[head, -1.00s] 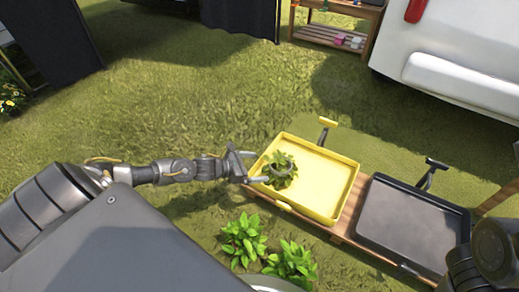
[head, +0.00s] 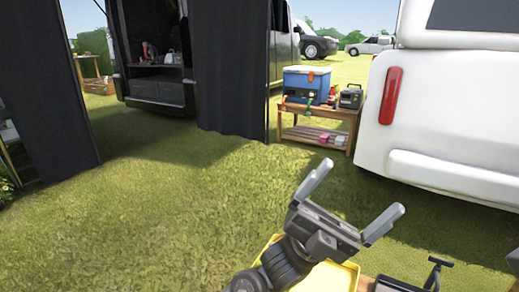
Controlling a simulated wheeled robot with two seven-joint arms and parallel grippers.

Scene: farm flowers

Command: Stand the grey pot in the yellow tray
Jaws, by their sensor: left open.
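The yellow tray (head: 340,277) shows only in part at the bottom edge of the head view, behind my left arm. My left gripper (head: 362,188) is raised above the tray, with its two grey fingers spread wide and nothing between them. The grey pot and its green plant are not visible now; my arm and the frame's lower edge cut off most of the tray. My right gripper is out of view.
A dark tray with a black handle (head: 435,268) is at the bottom right. A white vehicle (head: 450,130) stands at the right. A wooden table (head: 315,130) carries a blue cooler (head: 306,86). Open grass lies at the left and middle.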

